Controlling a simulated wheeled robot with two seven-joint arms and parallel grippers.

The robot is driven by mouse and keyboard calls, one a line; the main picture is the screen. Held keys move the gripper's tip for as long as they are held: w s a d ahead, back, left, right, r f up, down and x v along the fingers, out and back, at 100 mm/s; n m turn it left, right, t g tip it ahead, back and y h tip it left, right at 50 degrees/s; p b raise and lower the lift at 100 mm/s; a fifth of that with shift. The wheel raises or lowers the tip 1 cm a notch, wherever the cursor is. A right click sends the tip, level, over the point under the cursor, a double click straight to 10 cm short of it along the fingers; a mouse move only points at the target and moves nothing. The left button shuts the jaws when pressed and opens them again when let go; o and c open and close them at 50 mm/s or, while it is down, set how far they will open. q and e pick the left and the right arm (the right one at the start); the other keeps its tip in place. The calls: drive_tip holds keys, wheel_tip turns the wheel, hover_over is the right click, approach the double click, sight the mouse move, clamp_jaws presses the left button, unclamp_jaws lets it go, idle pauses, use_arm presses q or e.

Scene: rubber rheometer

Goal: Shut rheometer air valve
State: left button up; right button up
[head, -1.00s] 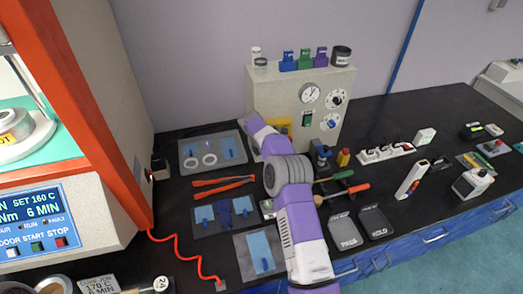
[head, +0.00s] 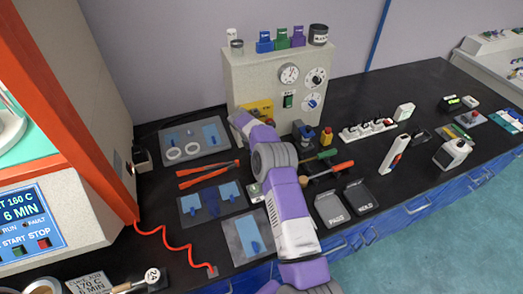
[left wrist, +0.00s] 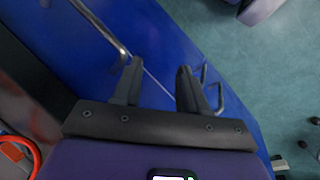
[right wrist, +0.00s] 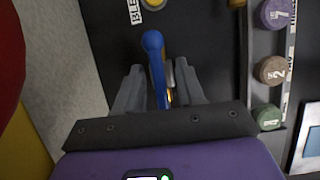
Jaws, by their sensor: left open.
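In the right wrist view a blue lever handle (right wrist: 155,62), which looks like the valve's, stands between the fingers of my right gripper (right wrist: 158,88). The fingers are apart, one on each side, with small gaps; contact cannot be told. A brass-coloured part shows behind the lever, and a partly cut label begins with "BLE". In the head view my right arm reaches to the front of the beige gauge box (head: 245,75), beside a yellow part (head: 258,108); the fingers are hidden. My left gripper (left wrist: 157,85) is open and empty in front of the blue cabinet (left wrist: 170,55).
The orange-framed rheometer (head: 75,100) stands at the left. Grey trays (head: 188,205), red-handled pliers (head: 208,176) and screwdrivers (head: 328,170) lie around my arm. A white power strip (head: 367,131) is further right. Numbered caps (right wrist: 272,70) stand right of my right gripper.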

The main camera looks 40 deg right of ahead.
clamp_jaws()
drive_tip(key=shift+m+g, duration=0.3)
drive_tip(key=shift+m, duration=0.4)
unclamp_jaws()
drive_tip(key=p+v, duration=0.1)
drive_tip(key=v, duration=0.6)
drive_tip(key=shift+r, duration=0.35)
